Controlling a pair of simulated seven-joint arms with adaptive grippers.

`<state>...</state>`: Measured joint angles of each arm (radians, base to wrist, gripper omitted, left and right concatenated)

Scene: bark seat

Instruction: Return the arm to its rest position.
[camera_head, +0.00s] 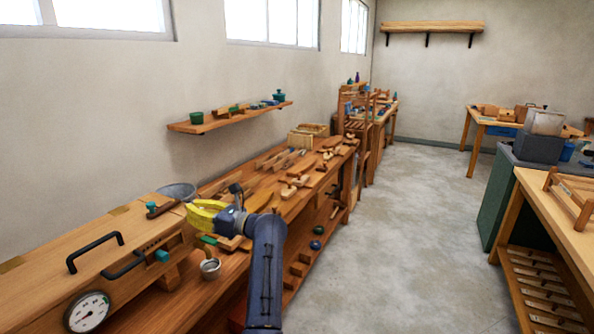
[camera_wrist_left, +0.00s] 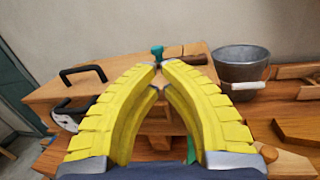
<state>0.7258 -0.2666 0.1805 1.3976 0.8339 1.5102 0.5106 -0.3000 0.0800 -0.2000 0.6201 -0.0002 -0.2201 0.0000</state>
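My left gripper (camera_head: 196,217) has yellow ribbed fingers and hangs over the workbench in the head view, beside a long wooden box. My dark blue left arm (camera_head: 266,268) reaches up to it from the bottom of the picture. In the left wrist view the two fingers of the gripper (camera_wrist_left: 160,64) curve in and come together at their tips. Nothing shows held between them. A wooden block and a bit of green show through the gap between the fingers, farther off. My right gripper is in neither view.
The wooden box (camera_head: 100,250) with black handles and a gauge (camera_head: 88,312) stands left of the gripper. A grey bucket (camera_wrist_left: 241,68) and a small metal cup (camera_head: 210,268) are close by. Wooden parts cover the bench beyond. The floor (camera_head: 400,230) to the right is clear.

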